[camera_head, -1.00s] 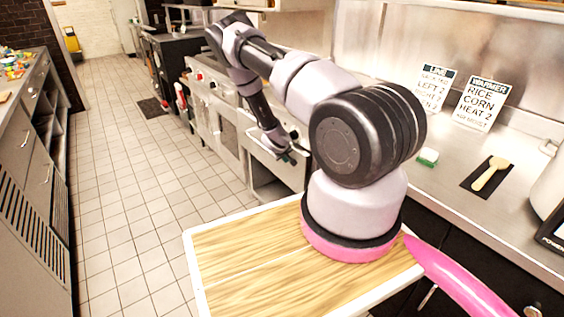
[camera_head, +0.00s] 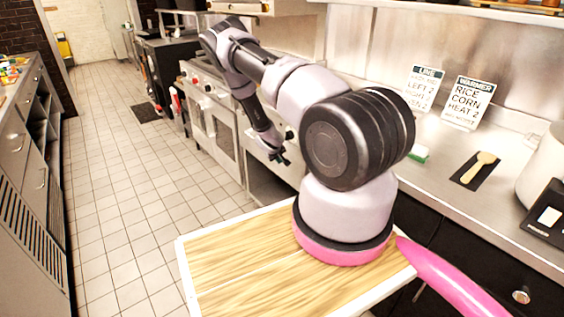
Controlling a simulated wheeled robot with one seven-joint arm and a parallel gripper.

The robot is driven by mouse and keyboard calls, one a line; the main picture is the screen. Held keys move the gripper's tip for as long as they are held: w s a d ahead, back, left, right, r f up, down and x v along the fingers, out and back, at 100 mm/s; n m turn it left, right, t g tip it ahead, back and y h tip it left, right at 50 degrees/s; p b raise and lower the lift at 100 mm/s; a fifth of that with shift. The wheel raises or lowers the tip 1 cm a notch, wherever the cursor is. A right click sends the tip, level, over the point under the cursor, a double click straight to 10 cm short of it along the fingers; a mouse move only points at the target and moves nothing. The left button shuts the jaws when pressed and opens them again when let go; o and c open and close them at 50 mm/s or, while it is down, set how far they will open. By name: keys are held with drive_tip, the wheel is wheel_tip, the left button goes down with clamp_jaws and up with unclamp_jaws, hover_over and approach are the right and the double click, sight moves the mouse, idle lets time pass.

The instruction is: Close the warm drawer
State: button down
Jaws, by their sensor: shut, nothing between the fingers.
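The steel warm drawer front (camera_head: 291,148) is in the counter row, left of my arm's base, above an open lower bay. My forearm and gripper cover much of it, and a dark knob shows near its right part. I cannot tell for sure whether it is fully flush with the unit. My gripper (camera_head: 281,158) points down in front of the drawer front, fingers shut and empty. I cannot tell whether it touches the drawer.
A range with red knobs (camera_head: 208,115) stands beyond the drawer unit. The tiled aisle (camera_head: 140,190) is clear. Left is a cabinet row (camera_head: 30,150). On the right counter are a WARMER sign (camera_head: 468,102), a LINE sign (camera_head: 425,90), a wooden spoon (camera_head: 478,166) and a green-white sponge (camera_head: 419,153).

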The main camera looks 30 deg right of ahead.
drive_tip(key=s+a+r+m+y, duration=0.1)
drive_tip(key=s+a+r+m, duration=0.3)
drive_tip(key=r, duration=1)
drive_tip(key=s+a+r+n+y, duration=0.1)
drive_tip(key=s+a+r+y, duration=0.3)
drive_tip(key=r, duration=1)
drive_tip(key=s+a+r+m+h, duration=0.15)
drive_tip(key=a+r, duration=0.45)
drive_tip(key=r, duration=0.8)
drive_tip(key=s+a+r+y, duration=0.1)
drive_tip(key=s+a+r, duration=0.2)
drive_tip(key=s+r, duration=0.6)
drive_tip(key=s+a+r+t+y, duration=0.1)
drive_tip(key=s+a+r, duration=0.3)
drive_tip(key=s+r, duration=0.5)
drive_tip(key=s+y, duration=0.1)
drive_tip(key=s, duration=0.7)
drive_tip(key=shift+s+a+t, duration=0.25)
drive_tip(key=shift+t, duration=0.05)
drive_tip(key=shift+r+m, duration=0.1)
drive_tip(key=shift+m, duration=0.15)
